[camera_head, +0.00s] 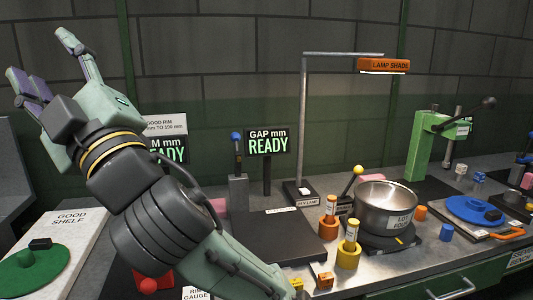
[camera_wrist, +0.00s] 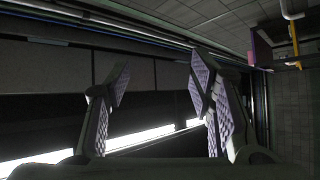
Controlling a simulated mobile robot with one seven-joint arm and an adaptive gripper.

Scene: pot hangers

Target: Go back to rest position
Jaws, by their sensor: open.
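My gripper (camera_head: 52,68) is raised at the upper left of the head view, well above the bench, with its fingers spread apart and nothing between them. In the wrist view my gripper (camera_wrist: 158,85) shows two textured finger pads with a wide empty gap. Behind them are a dark wall, a bright light strip and the ceiling. My arm crosses the lower left of the head view and hides part of the bench and a display behind it.
A steel pot (camera_head: 385,208) stands on a dark plate at centre right. The GAP display (camera_head: 267,143), lamp (camera_head: 383,66) and green press (camera_head: 430,145) rise from the bench. The white good shelf (camera_head: 82,232) at left holds a green disc (camera_head: 33,270). A blue disc (camera_head: 474,209) lies at right.

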